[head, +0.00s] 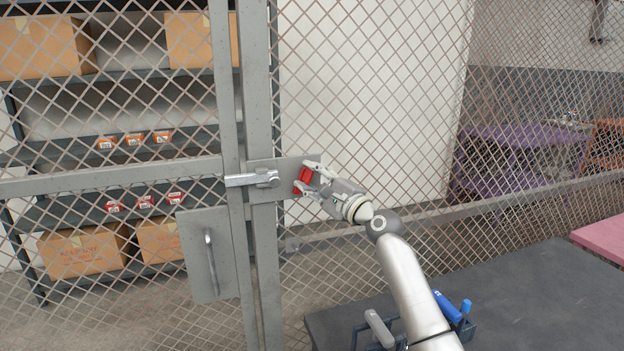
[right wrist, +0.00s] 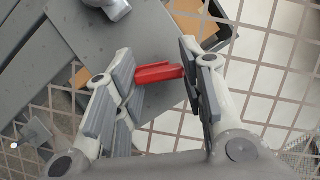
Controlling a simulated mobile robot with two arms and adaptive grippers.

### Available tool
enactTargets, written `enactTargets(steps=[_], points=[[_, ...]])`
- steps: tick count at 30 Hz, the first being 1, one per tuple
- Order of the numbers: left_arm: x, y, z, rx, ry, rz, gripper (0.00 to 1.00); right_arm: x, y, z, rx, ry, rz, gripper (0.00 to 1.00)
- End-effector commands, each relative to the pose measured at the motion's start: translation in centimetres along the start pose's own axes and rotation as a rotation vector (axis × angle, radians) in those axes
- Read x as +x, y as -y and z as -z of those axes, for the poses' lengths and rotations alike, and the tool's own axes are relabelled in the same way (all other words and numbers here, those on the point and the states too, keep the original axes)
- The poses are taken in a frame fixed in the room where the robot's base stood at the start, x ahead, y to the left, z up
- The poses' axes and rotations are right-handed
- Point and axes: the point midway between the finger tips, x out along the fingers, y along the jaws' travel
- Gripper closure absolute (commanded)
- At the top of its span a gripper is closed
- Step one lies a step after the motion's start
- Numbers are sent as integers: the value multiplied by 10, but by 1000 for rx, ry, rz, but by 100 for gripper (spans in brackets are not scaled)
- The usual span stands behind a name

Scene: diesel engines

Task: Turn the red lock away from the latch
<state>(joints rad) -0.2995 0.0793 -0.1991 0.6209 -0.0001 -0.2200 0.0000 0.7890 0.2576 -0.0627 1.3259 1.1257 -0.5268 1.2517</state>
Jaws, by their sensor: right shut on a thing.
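The red lock (head: 303,180) sits at the right side of a grey latch plate on the cage's metal post. The latch (head: 252,179), a silver bar with a rounded end, lies level to the left of the lock, apart from it. My right gripper (head: 308,177) is shut on the red lock, with a finger on either side. In the right wrist view, the red lock (right wrist: 158,73) shows as a bar between the finger pads of the right gripper (right wrist: 160,72). A metal piece of the latch (right wrist: 112,8) shows at the top edge there. My left gripper is not in view.
A wire mesh fence and door fill the front. A door plate with a handle (head: 211,262) is at the lower left. Shelves with boxes (head: 85,251) stand behind the mesh. A dark table (head: 540,300) with a tool holder (head: 462,325) is at the lower right.

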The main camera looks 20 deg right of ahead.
Motion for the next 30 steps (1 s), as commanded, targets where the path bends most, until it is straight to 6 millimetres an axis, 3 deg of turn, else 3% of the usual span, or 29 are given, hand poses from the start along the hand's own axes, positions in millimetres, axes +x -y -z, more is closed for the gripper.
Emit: enactTargets(steps=[15, 30], points=[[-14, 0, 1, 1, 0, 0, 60, 0, 2, 0, -340, -1, -142, 87], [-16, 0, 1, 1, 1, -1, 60, 0, 1, 0, -417, -1, -175, 87]])
